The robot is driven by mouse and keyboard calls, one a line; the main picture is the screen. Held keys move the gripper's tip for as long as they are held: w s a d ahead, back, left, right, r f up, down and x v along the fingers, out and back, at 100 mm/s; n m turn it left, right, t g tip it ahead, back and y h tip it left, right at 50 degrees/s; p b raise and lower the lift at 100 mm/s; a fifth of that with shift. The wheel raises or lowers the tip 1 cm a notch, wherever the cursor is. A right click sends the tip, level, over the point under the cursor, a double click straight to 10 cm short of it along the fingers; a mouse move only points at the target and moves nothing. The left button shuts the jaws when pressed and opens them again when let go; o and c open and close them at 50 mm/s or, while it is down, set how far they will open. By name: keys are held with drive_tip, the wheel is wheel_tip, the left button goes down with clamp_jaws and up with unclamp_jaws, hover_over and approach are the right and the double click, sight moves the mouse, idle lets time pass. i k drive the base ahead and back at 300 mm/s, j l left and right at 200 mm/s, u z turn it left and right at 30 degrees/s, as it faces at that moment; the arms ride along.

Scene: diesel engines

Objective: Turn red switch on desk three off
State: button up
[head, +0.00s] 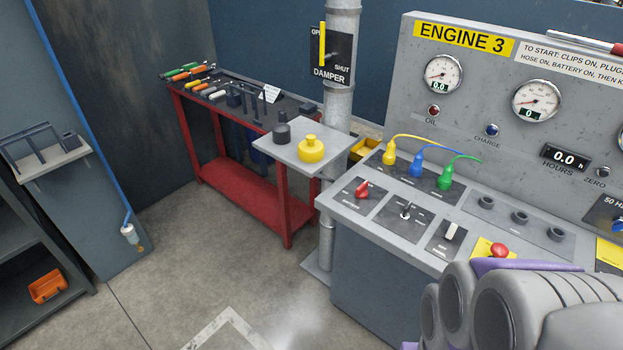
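The desk under the yellow "ENGINE 3" sign (464,37) stands at the right in the head view. Its red switch (363,188) is a rotary knob on a dark plate at the left end of the sloped desk top (330,198). The knob points up and to the right; its small labels are too small to read surely. My arm's grey and purple links fill the lower right corner and hide part of the desk front. My gripper's fingertips do not show.
Right of the red switch are a toggle (405,211), a white switch (451,233) and a red mushroom button (499,250). Yellow, blue and green plugs (443,180) with cables stand behind. A pipe (339,130) rises beside the desk's left end. Open floor (200,265) lies left.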

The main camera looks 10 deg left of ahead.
sight(361, 192)
drive_tip(key=u, duration=0.15)
drive_tip(key=i, duration=0.45)
drive_tip(key=i+j+z, duration=0.1)
drive_tip(key=i, duration=0.35)
